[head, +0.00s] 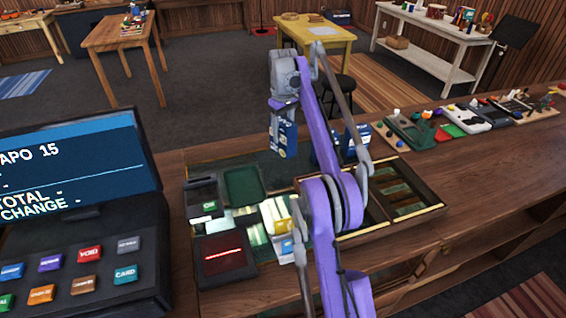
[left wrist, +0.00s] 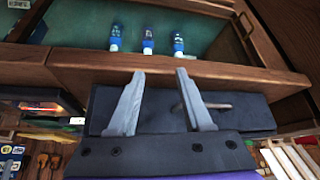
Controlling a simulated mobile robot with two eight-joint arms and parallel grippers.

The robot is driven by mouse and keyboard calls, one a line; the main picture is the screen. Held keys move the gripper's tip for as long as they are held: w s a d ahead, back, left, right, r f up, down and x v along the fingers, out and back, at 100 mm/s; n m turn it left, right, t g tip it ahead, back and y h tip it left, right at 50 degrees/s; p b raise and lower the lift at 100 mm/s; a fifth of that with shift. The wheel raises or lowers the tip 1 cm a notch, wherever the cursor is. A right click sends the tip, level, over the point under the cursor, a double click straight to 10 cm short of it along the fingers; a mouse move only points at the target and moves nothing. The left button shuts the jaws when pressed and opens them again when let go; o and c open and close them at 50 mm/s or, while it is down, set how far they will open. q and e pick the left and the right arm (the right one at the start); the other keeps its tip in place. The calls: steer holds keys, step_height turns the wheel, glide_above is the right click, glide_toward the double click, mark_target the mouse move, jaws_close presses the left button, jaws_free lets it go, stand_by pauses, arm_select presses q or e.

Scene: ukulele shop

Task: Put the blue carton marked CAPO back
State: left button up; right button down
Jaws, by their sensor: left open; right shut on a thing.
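My right gripper (head: 284,104) is shut on a blue carton (head: 284,140) and holds it upright above the far side of the counter. The lettering on it is too small to read. Two more blue cartons stand to its right, one (head: 356,139) beside my arm and one (head: 325,152) partly hidden behind it. My left gripper (left wrist: 160,74) is open and empty in the left wrist view, in front of a wooden edge. Behind that edge, several small blue and white items (left wrist: 148,42) stand on a green surface.
A register (head: 70,225) showing "APO 15" stands at the left. On the counter are a green tray (head: 243,184), a card reader (head: 203,198), a scanner pad with a red line (head: 224,258) and a compartment tray (head: 432,203). Pedal boards (head: 410,132) line the right side.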

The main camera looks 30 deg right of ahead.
mark_target(283, 153)
steer(key=f, duration=0.1)
steer(key=f+b, duration=0.1)
steer(key=f, duration=0.3)
steer(key=shift+s+f, duration=0.25)
steer(key=shift+s, duration=0.05)
steer(key=f, duration=0.2)
steer(key=f+b, duration=0.1)
steer(key=shift+w+f, duration=0.15)
steer(key=shift+w, duration=0.1)
steer(key=shift+s, duration=0.15)
steer(key=shift+c, duration=1.1)
jaws_free()
arm_select(q)
steer(key=s+f, duration=0.2)
steer(key=f, duration=0.1)
steer(key=shift+f, duration=0.25)
